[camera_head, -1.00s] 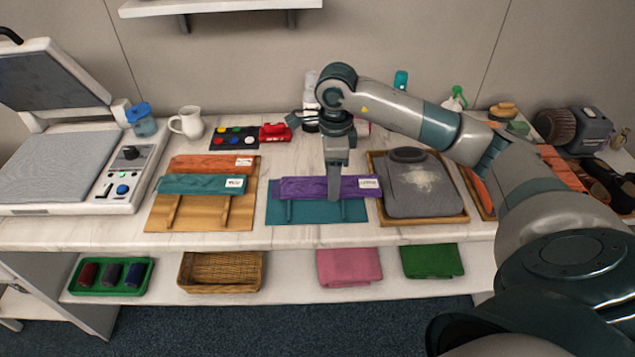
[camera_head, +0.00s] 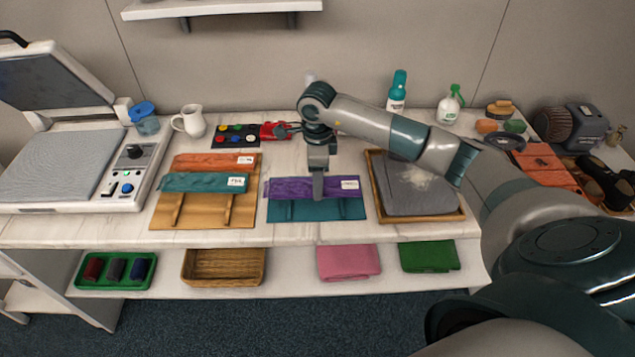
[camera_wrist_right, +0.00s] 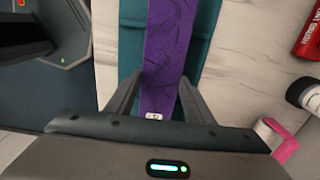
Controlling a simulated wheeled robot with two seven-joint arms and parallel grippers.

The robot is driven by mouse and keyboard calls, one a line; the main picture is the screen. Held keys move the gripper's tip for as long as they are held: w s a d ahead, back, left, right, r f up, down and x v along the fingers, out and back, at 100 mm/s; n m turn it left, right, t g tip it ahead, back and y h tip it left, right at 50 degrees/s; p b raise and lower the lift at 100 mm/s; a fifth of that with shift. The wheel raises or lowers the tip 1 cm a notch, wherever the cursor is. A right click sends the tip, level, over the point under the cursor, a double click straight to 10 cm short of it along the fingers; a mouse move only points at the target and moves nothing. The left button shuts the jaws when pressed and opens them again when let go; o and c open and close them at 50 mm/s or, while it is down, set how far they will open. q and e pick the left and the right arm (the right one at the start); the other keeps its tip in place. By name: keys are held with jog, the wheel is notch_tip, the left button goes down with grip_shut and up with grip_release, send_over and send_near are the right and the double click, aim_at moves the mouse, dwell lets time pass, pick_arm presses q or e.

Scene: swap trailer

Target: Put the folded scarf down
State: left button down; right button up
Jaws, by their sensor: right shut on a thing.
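The folded purple scarf (camera_head: 285,189), with a white label (camera_head: 350,184) at its right end, lies across the upper part of the teal mat (camera_head: 345,211). Whether it rests on the mat or hangs just above it is hard to tell. My right gripper (camera_head: 318,188) points down and is shut on the scarf near its middle. In the right wrist view the purple scarf (camera_wrist_right: 163,60) runs between the two fingers, over the teal mat (camera_wrist_right: 205,35). My left gripper is not in view.
Left of the mat, a tan board (camera_head: 200,213) carries orange and teal folded scarves. A wooden tray (camera_head: 372,165) with a grey folded garment (camera_head: 405,190) stands close on the right. A dark paint tray (camera_head: 236,135) and a red object (camera_head: 272,131) are behind.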

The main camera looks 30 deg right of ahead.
jog(key=shift+f+p, duration=0.3)
jog(key=shift+f, duration=0.5)
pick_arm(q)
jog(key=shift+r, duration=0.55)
pick_arm(e)
jog(key=shift+f, duration=0.15)
jog(key=shift+f, duration=0.2)
jog(key=o, duration=1.1)
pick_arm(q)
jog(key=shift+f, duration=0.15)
pick_arm(e)
jog(key=shift+r, duration=0.15)
